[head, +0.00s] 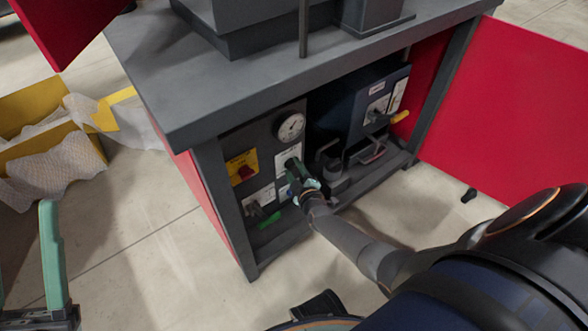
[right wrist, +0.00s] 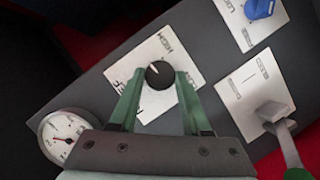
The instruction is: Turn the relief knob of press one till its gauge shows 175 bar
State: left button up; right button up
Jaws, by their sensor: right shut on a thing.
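The relief knob (right wrist: 159,74) is a round black knob with a white pointer mark, on a white plate (right wrist: 178,95) lettered "HIGH". My right gripper (right wrist: 159,77) has its green fingers on either side of the knob, shut on it. In the head view my right gripper (head: 300,178) reaches into the cabinet and hides the knob. The round white gauge (head: 291,127) sits above it on the dark panel. The gauge (right wrist: 65,133) also shows in the right wrist view; its figures are too small to read. My left gripper (head: 26,250) is open and empty at the left edge, partly cut off.
A yellow plate with a red switch (head: 245,172) and a green-handled lever (head: 268,220) are left of my right gripper. A blue unit (head: 362,105) stands to the right inside. A red door (head: 510,110) is open at right. A yellow box (head: 35,105) with wrapping is at left.

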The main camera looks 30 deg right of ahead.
grip_shut()
jog(key=shift+r+p, duration=0.15)
jog(key=shift+p, duration=0.2)
jog(key=shift+m+y, duration=0.4)
jog(key=shift+m, duration=0.3)
jog(key=shift+m+g+y+p, duration=0.3)
jog(key=shift+m+g, duration=0.1)
jog(key=o, duration=1.1)
grip_release()
